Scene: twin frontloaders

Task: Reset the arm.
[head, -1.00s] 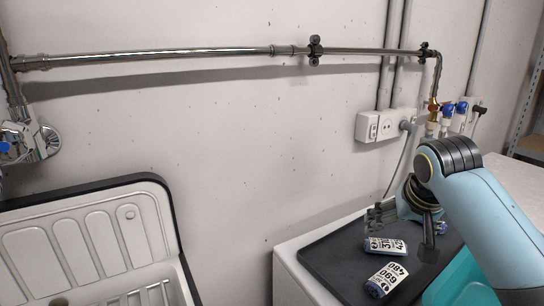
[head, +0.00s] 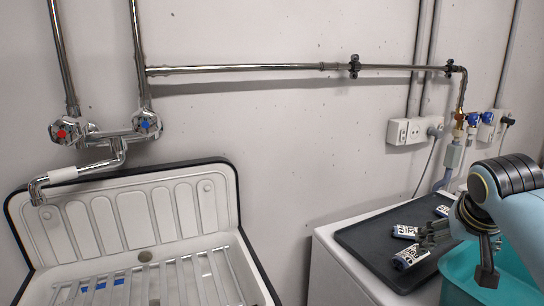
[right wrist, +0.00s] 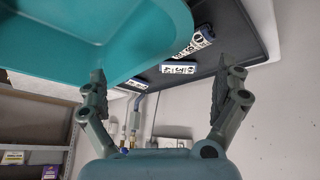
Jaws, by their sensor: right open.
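My right gripper (head: 458,252) is open and empty at the right of the head view. My left gripper is not in view.
A sink (head: 135,225) with a rack and a wall tap (head: 115,150) is at left. Pipes and sockets (head: 408,131) line the wall.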

